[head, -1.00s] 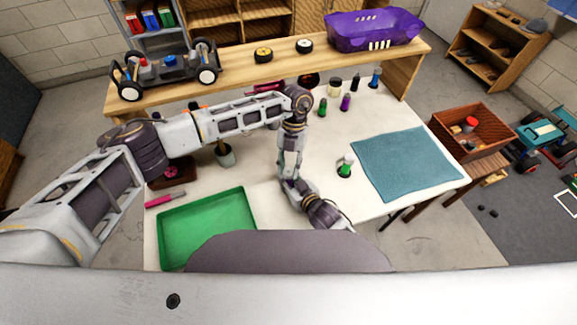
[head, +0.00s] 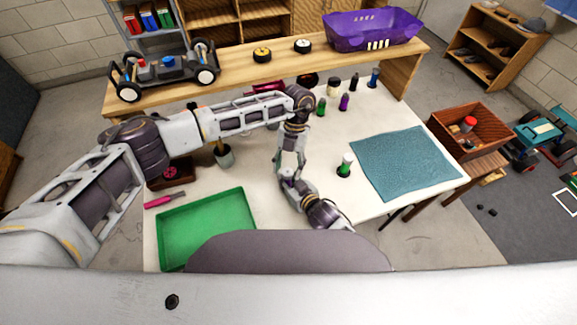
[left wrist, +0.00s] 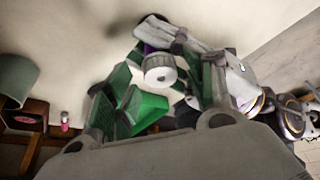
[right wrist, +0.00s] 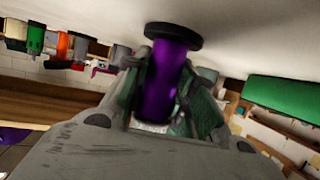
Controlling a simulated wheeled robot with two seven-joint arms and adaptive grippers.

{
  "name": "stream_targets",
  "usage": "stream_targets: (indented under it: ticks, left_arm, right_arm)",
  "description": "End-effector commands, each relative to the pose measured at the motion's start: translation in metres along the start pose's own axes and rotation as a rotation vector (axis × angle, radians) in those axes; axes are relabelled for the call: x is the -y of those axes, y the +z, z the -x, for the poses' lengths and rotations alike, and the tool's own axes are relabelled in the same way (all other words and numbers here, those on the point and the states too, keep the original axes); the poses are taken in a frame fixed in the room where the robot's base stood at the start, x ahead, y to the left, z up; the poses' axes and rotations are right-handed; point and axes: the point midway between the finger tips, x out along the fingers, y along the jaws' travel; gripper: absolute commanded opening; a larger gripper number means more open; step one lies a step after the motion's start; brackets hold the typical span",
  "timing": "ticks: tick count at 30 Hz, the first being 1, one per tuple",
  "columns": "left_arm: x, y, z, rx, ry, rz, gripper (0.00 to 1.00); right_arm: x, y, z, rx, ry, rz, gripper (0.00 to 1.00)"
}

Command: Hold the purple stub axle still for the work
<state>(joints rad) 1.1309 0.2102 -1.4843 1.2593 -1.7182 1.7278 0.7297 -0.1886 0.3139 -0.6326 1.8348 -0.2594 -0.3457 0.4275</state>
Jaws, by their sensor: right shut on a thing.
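The purple stub axle (right wrist: 172,78) has a black disc at one end and is clamped between the fingers of my right gripper (right wrist: 168,95). In the head view only a small purple part of the axle (head: 288,180) shows at my right gripper (head: 291,187), low over the table. My left gripper (head: 292,166) is just above it with its fingers spread. In the left wrist view a pale ribbed round piece (left wrist: 160,74) is between the left fingers, with a bit of purple behind it. I cannot tell whether the left fingers touch it.
A green tray (head: 205,192) lies left of the grippers, a blue mat (head: 405,165) to the right. A chassis (head: 165,68) and a purple basket (head: 372,28) are on the raised shelf behind.

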Motion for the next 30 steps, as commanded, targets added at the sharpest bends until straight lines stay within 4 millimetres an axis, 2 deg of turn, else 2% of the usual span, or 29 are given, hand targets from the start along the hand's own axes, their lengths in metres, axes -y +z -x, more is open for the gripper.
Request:
stream_targets:
  ticks: [8,14,20,30]
  left_arm:
    - [0.0,0.0,0.001,0.0,0.0,0.0,0.54]
    - [0.0,0.0,0.012,0.0,0.0,0.0,0.54]
    - [0.0,0.001,0.036,0.002,0.0,0.0,0.54]
    - [0.0,0.001,0.086,0.002,0.0,0.0,0.54]
  right_arm:
    - [0.0,0.0,0.0,0.001,0.0,0.0,0.01]
    - [0.0,0.0,0.0,0.001,0.0,0.0,0.01]
    - [0.0,0.0,0.0,0.001,0.0,0.0,0.01]
    - [0.0,0.0,0.0,0.001,0.001,0.0,0.01]
